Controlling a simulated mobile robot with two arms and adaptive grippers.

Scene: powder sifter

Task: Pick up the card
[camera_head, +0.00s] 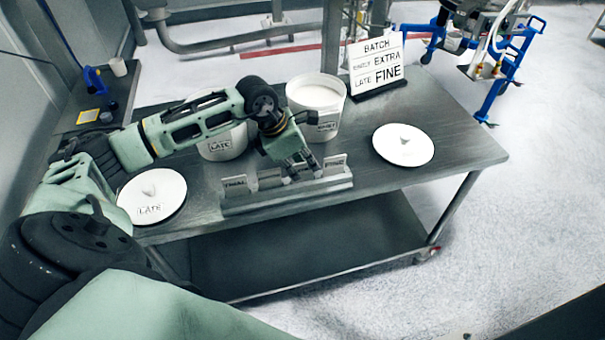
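Several small grey cards stand in a metal card rack (290,197) at the table's front edge. The leftmost card (235,188) seems to read TRIAL, a card (270,179) stands beside it, and the rightmost card (335,165) seems to read FINE. My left gripper (302,176) points down at the rack, between the second card and the rightmost one. Its fingertips look apart. Whether a card stands between or behind the fingers is hard to tell. My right gripper is not in view.
A white tub (317,95) and another tub (222,146), partly behind my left arm, stand behind the rack. White lids lie at left (152,196) and right (403,145). A batch sign (376,65) stands at the back. The table's right end (465,140) is clear.

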